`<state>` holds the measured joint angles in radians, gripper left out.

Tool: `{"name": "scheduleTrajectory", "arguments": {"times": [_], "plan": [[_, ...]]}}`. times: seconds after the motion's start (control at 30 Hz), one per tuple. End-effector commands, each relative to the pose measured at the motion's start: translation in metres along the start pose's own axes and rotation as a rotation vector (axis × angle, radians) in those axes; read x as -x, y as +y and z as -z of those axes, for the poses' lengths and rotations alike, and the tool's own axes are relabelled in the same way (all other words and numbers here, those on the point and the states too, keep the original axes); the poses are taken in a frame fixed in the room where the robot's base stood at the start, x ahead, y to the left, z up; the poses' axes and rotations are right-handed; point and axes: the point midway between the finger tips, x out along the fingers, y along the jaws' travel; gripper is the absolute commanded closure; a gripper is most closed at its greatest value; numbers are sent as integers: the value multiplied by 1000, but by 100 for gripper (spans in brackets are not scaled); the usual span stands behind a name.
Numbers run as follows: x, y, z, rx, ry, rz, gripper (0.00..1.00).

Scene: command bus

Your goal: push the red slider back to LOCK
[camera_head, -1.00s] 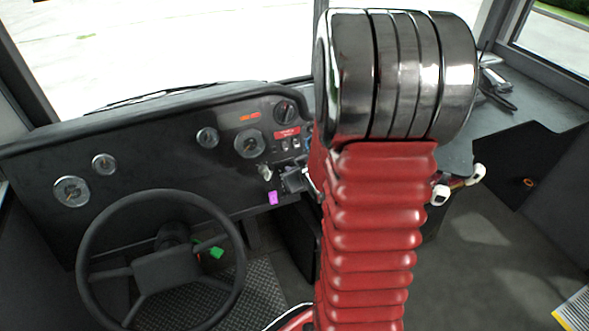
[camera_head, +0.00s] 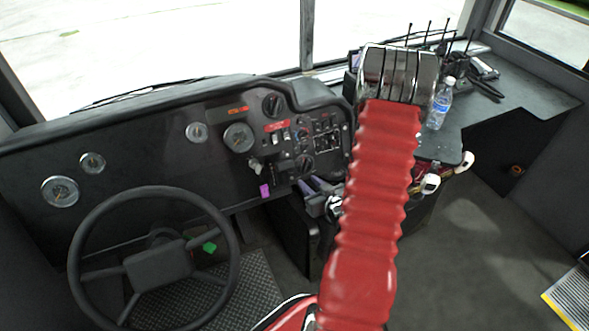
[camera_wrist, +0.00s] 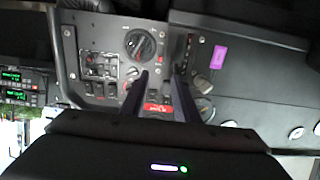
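My gripper (camera_head: 318,194) is in front of the lower right part of the dashboard (camera_head: 130,145), partly hidden by my arm. In the wrist view its two dark fingers (camera_wrist: 160,75) are apart with nothing between them, so it is open. Beyond the fingers are a red label (camera_wrist: 155,108) and small switches. A narrow marked slot (camera_wrist: 187,50) lies just past the right fingertip. It also shows in the head view (camera_head: 271,172), left of the gripper. I cannot make out a red slider for certain in either view.
A round knob (camera_wrist: 140,44) and a purple tag (camera_wrist: 218,57) flank the slot on the panel. The steering wheel (camera_head: 80,245) stands at the left. A water bottle (camera_head: 440,103) is on the right-hand counter.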

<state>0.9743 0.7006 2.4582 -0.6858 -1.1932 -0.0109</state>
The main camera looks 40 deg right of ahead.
Motion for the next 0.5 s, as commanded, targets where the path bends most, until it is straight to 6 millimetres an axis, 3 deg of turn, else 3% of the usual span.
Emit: {"name": "scheduleTrajectory", "arguments": {"times": [0.27, 0.5], "plan": [[-4, 0, 0, 1, -1, 0, 72], [-27, -1, 0, 1, -2, 2, 72]]}}
